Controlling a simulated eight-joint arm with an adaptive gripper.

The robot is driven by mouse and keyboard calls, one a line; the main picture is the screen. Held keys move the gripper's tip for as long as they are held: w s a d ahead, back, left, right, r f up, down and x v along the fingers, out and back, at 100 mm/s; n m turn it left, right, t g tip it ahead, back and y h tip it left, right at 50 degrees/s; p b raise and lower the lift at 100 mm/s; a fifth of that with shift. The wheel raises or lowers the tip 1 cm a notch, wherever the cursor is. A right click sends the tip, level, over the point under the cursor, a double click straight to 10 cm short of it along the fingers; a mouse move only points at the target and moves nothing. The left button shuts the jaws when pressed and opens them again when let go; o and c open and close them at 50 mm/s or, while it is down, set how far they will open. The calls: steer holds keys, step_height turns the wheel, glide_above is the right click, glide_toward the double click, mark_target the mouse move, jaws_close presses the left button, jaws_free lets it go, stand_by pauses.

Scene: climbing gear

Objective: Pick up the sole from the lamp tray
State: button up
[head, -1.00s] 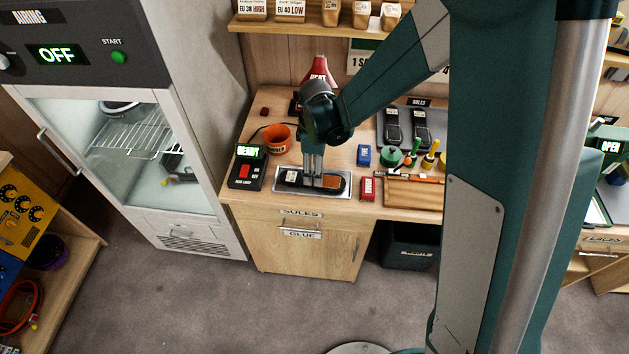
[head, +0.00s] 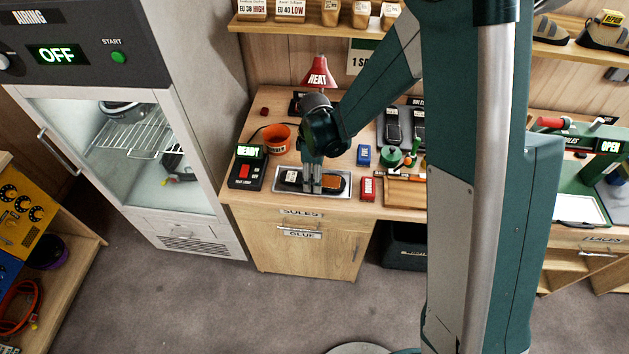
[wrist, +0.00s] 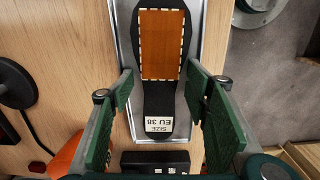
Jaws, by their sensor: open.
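The sole (wrist: 158,97) is dark, with an orange patch edged in pale dashes and a white tag reading SIZE EU 38. It lies flat in the grey metal lamp tray (wrist: 196,30). In the head view the sole (head: 333,183) lies in the tray (head: 278,189) at the front of the workbench, partly hidden by my gripper. My gripper (head: 311,190) points down over the middle of it. In the wrist view my open gripper (wrist: 160,90) has one finger on each side of the sole, apart from it. Fingertip height above the tray is unclear.
A red HEAT lamp (head: 318,74) stands behind the tray. A control box (head: 247,167) with a green display sits left, an orange pot (head: 276,138) behind it. A blue box (head: 363,155) and red box (head: 367,188) stand right of the tray.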

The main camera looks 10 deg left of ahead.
steer(key=c, duration=0.8)
steer(key=shift+r, duration=5)
